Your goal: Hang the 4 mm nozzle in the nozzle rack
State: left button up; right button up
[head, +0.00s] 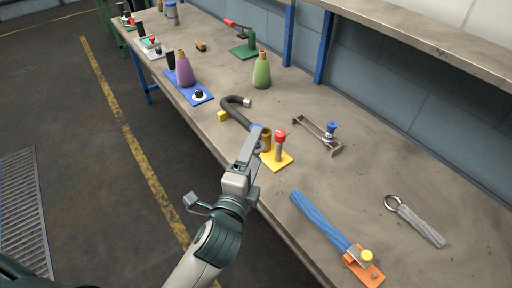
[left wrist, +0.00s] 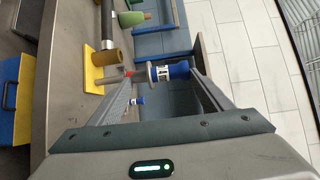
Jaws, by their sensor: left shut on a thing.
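My left gripper (head: 257,138) is shut on a blue-and-white nozzle (left wrist: 168,71), held between the fingertips in the left wrist view; its label is too small to read. In the head view a bit of its blue (head: 257,127) shows at the fingertips. The gripper is by the yellow plate (head: 283,163) with a brass tube (head: 266,141) and a red-topped post (head: 280,142). The metal nozzle rack (head: 308,126) stands apart on the bench to the right, with a blue-topped nozzle (head: 332,129) at its right end. My right gripper is not in view.
A dark curved hose (head: 235,110) lies left of the gripper. Beyond it stand a green bottle (head: 261,73) and a purple bottle (head: 184,70). A blue rope bundle (head: 322,219) and a grey strap with a ring (head: 421,225) lie nearer. Bench around the rack is clear.

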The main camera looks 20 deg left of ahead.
pick_arm(q)
jog(key=shift+w, duration=0.15)
jog(key=w+a+f, duration=0.3)
jog(key=w+f, duration=0.4)
jog(key=w, duration=0.4)
jog(key=shift+a+p, duration=0.15)
jog(key=shift+p, duration=0.3)
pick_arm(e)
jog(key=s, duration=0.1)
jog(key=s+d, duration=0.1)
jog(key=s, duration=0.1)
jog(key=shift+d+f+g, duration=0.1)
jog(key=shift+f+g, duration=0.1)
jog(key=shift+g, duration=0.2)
pick_arm(q)
jog(key=shift+f, duration=2)
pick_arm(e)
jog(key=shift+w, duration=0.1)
pick_arm(q)
jog(key=shift+f, duration=0.2)
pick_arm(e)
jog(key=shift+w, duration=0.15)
pick_arm(q)
jog(key=shift+f+b, duration=0.25)
jog(key=shift+b, duration=0.05)
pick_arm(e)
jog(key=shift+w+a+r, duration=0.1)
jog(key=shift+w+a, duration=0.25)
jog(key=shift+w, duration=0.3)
